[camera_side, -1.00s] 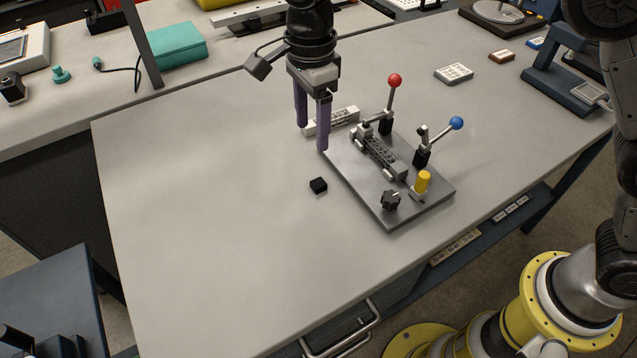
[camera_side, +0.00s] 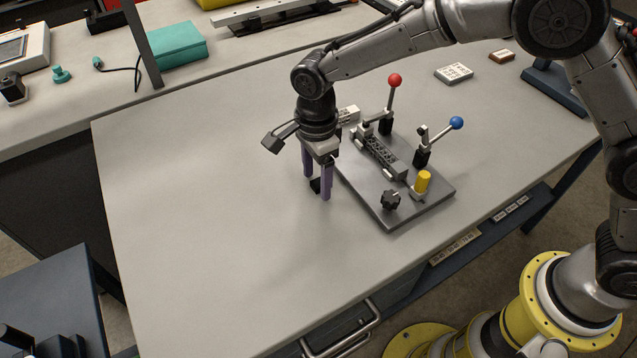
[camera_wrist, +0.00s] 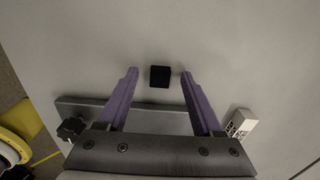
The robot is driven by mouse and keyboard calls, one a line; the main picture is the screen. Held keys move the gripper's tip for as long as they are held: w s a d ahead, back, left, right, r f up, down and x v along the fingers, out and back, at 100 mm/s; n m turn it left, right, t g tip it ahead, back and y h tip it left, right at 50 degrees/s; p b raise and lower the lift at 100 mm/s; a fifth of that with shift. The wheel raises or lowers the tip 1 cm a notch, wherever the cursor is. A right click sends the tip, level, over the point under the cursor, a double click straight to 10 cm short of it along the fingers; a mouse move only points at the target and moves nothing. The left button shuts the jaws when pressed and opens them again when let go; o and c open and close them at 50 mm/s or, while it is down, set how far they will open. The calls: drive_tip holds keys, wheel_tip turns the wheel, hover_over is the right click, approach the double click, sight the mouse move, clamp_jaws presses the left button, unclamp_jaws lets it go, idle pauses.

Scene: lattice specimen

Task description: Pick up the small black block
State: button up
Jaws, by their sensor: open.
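The small black block (camera_wrist: 160,77) lies on the grey table, near the middle of the wrist view. In the side view the black block (camera_side: 315,186) shows between the two purple fingers, partly hidden by them. My gripper (camera_side: 317,188) points down with its fingers apart, low over the table. In the wrist view my gripper (camera_wrist: 158,73) is open, with one fingertip on each side of the block and a gap visible on both sides. I cannot tell the exact height of the fingertips above the table.
A dark fixture plate (camera_side: 384,205) with a red-knob lever (camera_side: 394,81), a blue-knob lever (camera_side: 456,124) and a yellow cylinder (camera_side: 422,182) stands just right of my gripper. A white labelled block (camera_wrist: 240,123) lies near. The table's left and front areas are clear.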

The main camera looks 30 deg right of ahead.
drive_tip(key=shift+f, duration=0.2)
clamp_jaws()
drive_tip(key=shift+r, duration=0.2)
